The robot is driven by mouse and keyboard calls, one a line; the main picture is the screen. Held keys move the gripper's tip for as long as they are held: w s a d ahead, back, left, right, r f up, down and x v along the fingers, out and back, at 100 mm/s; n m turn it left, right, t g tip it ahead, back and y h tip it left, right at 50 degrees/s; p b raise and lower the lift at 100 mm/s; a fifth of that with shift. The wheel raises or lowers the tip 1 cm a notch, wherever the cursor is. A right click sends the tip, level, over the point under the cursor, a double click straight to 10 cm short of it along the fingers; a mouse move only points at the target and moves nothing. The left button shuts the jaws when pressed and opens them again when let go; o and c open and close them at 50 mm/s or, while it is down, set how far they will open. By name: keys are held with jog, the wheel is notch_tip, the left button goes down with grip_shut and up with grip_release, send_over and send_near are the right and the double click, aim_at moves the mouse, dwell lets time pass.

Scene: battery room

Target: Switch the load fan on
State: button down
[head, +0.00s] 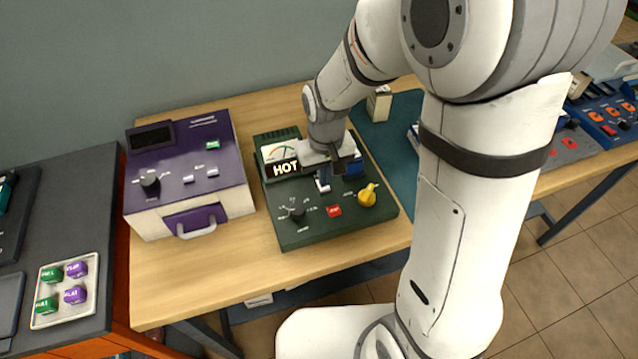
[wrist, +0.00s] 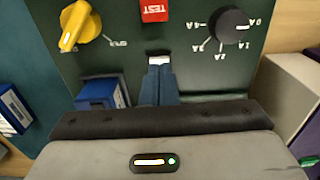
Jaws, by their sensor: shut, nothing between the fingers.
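A dark green tester panel (head: 290,234) stands on the wooden bench, with a gauge and a HOT sign (head: 286,169). A small white switch (head: 322,187) sits on its face; it also shows in the wrist view (wrist: 159,60), partly hidden by my fingertips. I cannot read a label on it or tell its position. My gripper (head: 324,177) is shut and empty, pointing down over the panel. In the wrist view its blue-grey fingertips (wrist: 160,72) are right at the white switch; I cannot tell whether they touch.
The panel also bears a yellow knob (head: 368,195), red TEST button (head: 334,210) and black dial (head: 297,212). A blue block (wrist: 101,93) is beside the fingers. A purple-topped machine (head: 190,155) stands left; a tray (head: 38,321) of labelled pieces lies farther left. Bench front is clear.

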jog(key=shift+f+b, duration=0.75)
jog(key=shift+f, duration=0.2)
dwell(0.6)
jog(key=shift+r, duration=0.2)
jog(key=shift+r+p, duration=2.65)
jog(key=shift+r, duration=0.75)
jog(key=s+d+r+m+t, duration=0.3)
jog(key=s+d+r, duration=0.8)
jog(key=s+r, duration=0.1)
jog(key=shift+s+d+r, duration=0.15)
jog(key=shift+s+r, duration=0.05)
jog(key=shift+r, duration=0.2)
